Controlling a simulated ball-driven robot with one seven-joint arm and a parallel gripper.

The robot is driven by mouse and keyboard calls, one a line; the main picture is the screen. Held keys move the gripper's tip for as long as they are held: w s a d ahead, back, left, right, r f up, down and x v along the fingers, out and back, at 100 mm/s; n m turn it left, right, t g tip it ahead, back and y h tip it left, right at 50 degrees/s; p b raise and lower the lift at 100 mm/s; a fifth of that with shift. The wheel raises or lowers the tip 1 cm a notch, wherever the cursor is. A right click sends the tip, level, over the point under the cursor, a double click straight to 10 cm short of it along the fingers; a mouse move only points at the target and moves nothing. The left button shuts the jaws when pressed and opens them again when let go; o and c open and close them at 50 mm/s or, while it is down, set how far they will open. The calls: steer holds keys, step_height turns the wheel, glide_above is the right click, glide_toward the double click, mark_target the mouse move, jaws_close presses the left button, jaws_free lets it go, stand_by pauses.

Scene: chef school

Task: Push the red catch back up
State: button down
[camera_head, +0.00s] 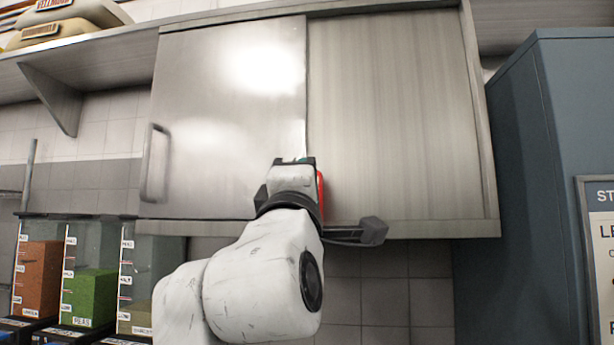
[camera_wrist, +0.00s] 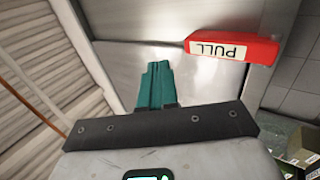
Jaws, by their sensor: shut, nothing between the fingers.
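The red catch (camera_wrist: 258,48), with a white label reading PULL upside down in the wrist view, sits on the metal front of the wall cabinet (camera_head: 392,120). In the head view only a red sliver of the catch (camera_head: 320,188) shows, just right of my wrist; the rest is hidden behind my arm. My gripper (camera_wrist: 157,80) has its teal fingers shut together and empty. In the wrist view the fingertips are left of the catch, with a visible gap between. In the head view my gripper (camera_head: 293,162) is in front of the cabinet's lower middle, its fingers mostly hidden.
The cabinet's left door (camera_head: 225,110) has a bar handle (camera_head: 154,163) at its left edge. Clear food dispensers (camera_head: 90,270) stand at the lower left. A blue-grey cabinet (camera_head: 520,190) with a sign (camera_head: 600,235) stands on the right. A shelf holds sacks (camera_head: 65,20) at the upper left.

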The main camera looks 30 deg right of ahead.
steer(key=s+a+b, duration=0.1)
steer(key=s+a, duration=0.4)
steer(key=s, duration=0.2)
steer(key=shift+b, duration=0.4)
steer(key=shift+w, duration=0.1)
